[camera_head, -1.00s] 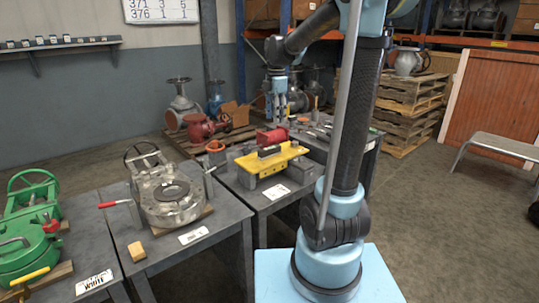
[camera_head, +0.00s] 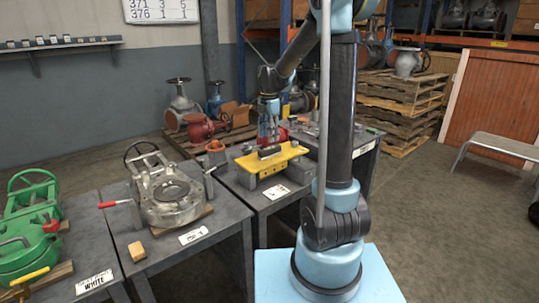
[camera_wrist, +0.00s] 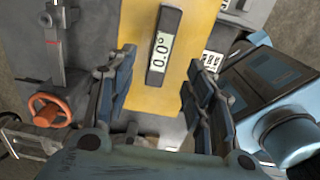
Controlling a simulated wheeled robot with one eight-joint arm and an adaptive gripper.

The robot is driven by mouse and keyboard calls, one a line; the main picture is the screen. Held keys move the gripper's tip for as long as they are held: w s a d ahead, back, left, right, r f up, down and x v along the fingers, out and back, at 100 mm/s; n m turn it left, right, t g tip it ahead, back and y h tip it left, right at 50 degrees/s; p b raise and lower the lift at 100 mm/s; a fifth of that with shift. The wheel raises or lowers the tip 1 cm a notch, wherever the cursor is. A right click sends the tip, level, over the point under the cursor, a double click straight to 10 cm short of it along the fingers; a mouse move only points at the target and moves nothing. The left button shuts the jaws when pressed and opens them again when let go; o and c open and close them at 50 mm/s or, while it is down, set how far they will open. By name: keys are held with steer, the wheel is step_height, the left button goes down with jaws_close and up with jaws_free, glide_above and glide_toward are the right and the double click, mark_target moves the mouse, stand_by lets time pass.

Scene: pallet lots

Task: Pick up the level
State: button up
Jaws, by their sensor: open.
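The level is a dark bar (camera_wrist: 165,45) with a lit display reading 0.0°. It lies on a yellow plate (camera_wrist: 198,38) in the wrist view. In the head view the level (camera_head: 269,152) is a small dark block on the yellow plate (camera_head: 289,154). My gripper (camera_wrist: 158,78) is open and empty, with its two dark fingers on either side of the level's near end in the picture. The fingers appear to be above the level, and I see no contact. In the head view my gripper (camera_head: 268,138) hangs over the plate, partly hard to make out against a red object behind.
A grey vise-like tool with an orange handwheel (camera_wrist: 47,110) is left of the plate. The plate rests on grey blocks on a dark table (camera_head: 236,190). A round metal fixture (camera_head: 172,197) and green equipment (camera_head: 30,235) stand on tables to the left.

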mark_target(269, 148)
steer(key=shift+f, duration=3.85)
steer(key=shift+c, duration=0.3)
jaws_close()
